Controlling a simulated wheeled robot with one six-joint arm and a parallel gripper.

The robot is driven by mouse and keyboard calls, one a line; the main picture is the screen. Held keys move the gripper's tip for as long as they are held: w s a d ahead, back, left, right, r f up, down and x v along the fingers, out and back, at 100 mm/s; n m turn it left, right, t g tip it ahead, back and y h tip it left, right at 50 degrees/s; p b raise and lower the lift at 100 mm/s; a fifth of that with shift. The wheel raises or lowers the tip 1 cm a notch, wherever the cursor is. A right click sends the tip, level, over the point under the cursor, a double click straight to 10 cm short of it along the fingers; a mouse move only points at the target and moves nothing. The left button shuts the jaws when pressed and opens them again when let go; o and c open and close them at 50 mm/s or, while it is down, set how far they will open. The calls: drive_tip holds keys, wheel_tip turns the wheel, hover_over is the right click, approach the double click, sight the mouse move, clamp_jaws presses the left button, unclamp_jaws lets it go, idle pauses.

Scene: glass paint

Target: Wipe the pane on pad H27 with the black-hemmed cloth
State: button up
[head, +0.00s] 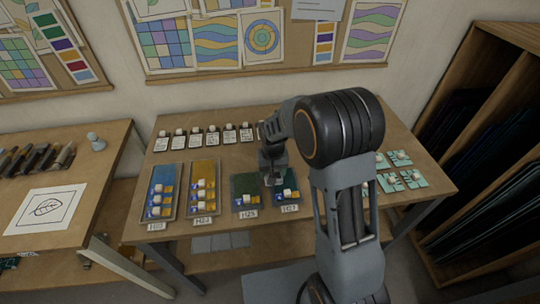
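Small white and blue items sit on the panes. My gripper (273,179) points down over the gap between the green and dark blue panes; whether it holds anything is unclear. Folded turquoise cloths (412,179) lie at the right; their hems cannot be made out.
A row of small labelled bottles (212,136) stands at the back of the table. My arm hides the table's middle right. A wooden rack (490,110) of dark sheets stands at the right. A side table (95,170) with a leaf drawing (48,208) stands at the left.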

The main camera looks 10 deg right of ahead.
drive_tip(key=shift+a+r+p, duration=0.1)
drive_tip(key=shift+r+p, duration=2.5)
drive_tip(key=shift+r, duration=1.45)
